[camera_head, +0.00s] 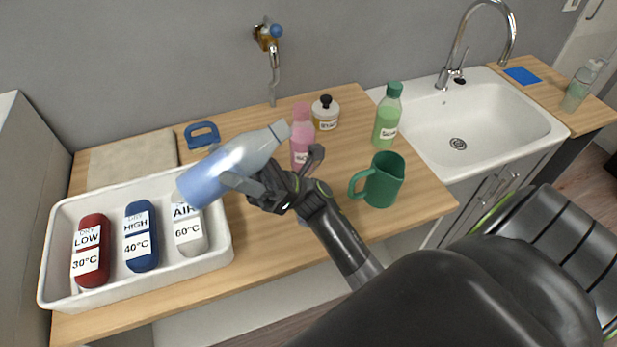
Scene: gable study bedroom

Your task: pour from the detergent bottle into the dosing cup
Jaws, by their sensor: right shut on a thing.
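The blue and pale translucent bottle (228,166), which I take as the detergent bottle, is in my right gripper (262,186). The gripper is shut on it above the counter. The bottle is strongly tilted, its narrow neck toward the upper right and its wide blue end toward the lower left. A green mug (384,180) with its handle to the left stands upright on the counter, right of the gripper. It is the only cup in plain view; I cannot tell if it is the dosing cup. Its inside bottom is hidden. My left gripper is out of view.
A white tray (141,286) with red, blue and white labelled containers lies left on the wooden counter. A pink bottle (301,134), a black-topped jar (326,113) and a green bottle (387,116) stand behind. A sink (490,112) is at right.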

